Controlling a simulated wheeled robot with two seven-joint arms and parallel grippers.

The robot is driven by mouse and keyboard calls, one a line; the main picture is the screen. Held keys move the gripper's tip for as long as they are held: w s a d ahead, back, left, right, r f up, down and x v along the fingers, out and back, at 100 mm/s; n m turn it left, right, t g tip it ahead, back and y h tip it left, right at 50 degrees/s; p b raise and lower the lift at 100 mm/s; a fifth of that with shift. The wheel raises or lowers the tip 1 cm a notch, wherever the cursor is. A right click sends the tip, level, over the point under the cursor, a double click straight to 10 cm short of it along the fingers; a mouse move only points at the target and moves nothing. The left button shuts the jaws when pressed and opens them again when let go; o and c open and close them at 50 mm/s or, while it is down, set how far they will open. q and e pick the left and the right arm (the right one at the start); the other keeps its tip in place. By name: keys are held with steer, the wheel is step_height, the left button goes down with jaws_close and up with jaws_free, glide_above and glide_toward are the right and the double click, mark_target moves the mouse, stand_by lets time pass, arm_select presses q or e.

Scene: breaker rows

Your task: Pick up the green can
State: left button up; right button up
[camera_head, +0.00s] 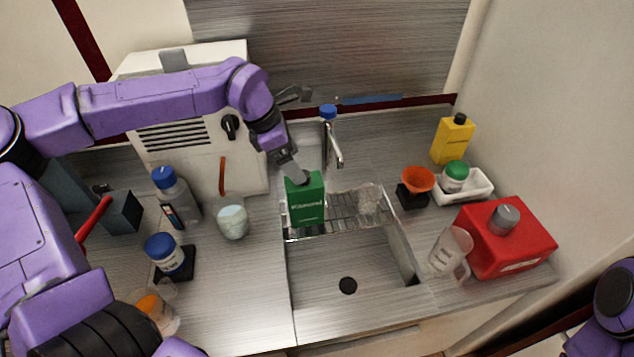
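The green can (306,204) is box-shaped with white lettering and stands upright at the back left of the sink, by the wire rack.
A wire rack (352,208) spans the back of the sink, near the faucet (334,150). Bottles, including a blue-capped one (172,254), stand on the left. A red can (508,240) and a clear beaker (449,252) stand on the right. The sink floor (325,268) is clear.

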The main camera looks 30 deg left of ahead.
mark_target(304, 186)
arm_select(q)
steer(key=f, duration=0.1)
steer(key=s+d+f+p, duration=0.1)
steer(key=s+f, duration=0.1)
steer(key=shift+s+d+f+p, duration=0.15)
steer(key=shift+d+f+p, duration=0.05)
steer(key=shift+d+p, duration=0.1)
steer(key=w+f, duration=0.2)
steer(key=f, duration=0.1)
steer(key=w+d+f, duration=0.1)
steer(key=f, duration=0.1)
steer(key=shift+w+p, duration=0.1)
steer(key=shift+p, duration=0.3)
steer(key=shift+s+r, duration=0.2)
steer(key=shift+s, duration=0.05)
steer(key=shift+s+r, duration=0.15)
steer(key=shift+s, duration=0.1)
steer(key=c, duration=0.3)
steer(key=shift+a, duration=0.1)
steer(key=c, duration=0.5)
steer(key=shift+w, duration=0.1)
jaws_close()
arm_select(e)
steer(key=s+r, duration=0.2)
steer(key=shift+r, duration=0.4)
